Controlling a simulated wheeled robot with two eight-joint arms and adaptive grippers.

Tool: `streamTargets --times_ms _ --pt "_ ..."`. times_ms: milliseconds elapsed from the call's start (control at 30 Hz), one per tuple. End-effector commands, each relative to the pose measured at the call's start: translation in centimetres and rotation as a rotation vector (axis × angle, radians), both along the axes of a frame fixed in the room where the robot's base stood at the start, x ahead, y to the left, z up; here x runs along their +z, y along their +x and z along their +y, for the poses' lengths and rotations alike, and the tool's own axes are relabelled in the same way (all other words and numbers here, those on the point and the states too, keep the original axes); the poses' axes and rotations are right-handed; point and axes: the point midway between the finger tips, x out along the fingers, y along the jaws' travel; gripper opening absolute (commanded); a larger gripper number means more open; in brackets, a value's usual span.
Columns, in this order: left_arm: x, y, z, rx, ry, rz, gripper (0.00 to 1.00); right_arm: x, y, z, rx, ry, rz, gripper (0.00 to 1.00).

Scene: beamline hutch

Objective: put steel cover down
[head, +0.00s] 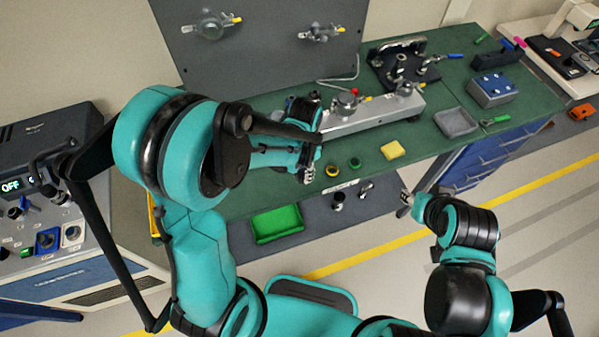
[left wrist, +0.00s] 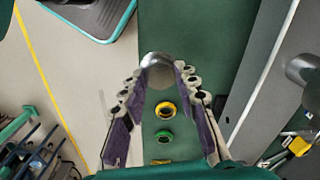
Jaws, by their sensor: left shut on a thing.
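The steel cover (left wrist: 158,73) is a round silver piece between the fingertips of my left gripper (left wrist: 158,82) in the left wrist view. The fingers are shut on it. In the head view my left gripper (head: 309,174) hangs over the front part of the green bench (head: 235,205), and I cannot clearly make out the cover there. From these views I cannot tell whether the cover touches the bench. My right gripper (head: 405,205) is in front of the bench, away from the cover; its opening is too small to judge.
A yellow ring (head: 332,170) and a green ring (head: 355,164) lie right of my left gripper. A yellow block (head: 392,150) and a grey tray (head: 455,122) are further right. A metal rail assembly (head: 380,110) stands behind. A green bin (head: 277,223) is at the front.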

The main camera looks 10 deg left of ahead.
Motion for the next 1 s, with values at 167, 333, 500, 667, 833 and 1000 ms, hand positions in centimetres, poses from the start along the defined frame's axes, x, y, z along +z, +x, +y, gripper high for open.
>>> streamTargets --times_ms 167,333,500,667,833,1000 --pt "-1.3 1.0 1.8 0.001 0.000 0.000 0.01 -0.4 0.0 0.0 0.000 0.000 0.000 0.40" --pt "-2.4 1.1 2.0 -0.002 0.000 0.000 0.01 -0.7 0.0 0.0 0.000 0.000 0.000 0.40" --pt "-5.1 1.1 2.0 -0.001 0.000 0.000 0.01 -1.5 0.0 0.0 0.000 0.000 0.000 0.40" --pt "-5.4 1.0 2.0 -0.001 0.000 0.000 0.01 -1.4 0.0 0.0 0.000 0.000 0.000 0.40" --pt "-5.5 1.0 2.0 -0.001 0.000 0.000 0.01 -1.6 0.0 0.0 0.000 0.000 0.000 0.40" --pt "-5.7 1.0 2.0 -0.001 0.000 0.000 0.48 -1.8 0.0 0.0 0.000 0.000 0.000 0.40"
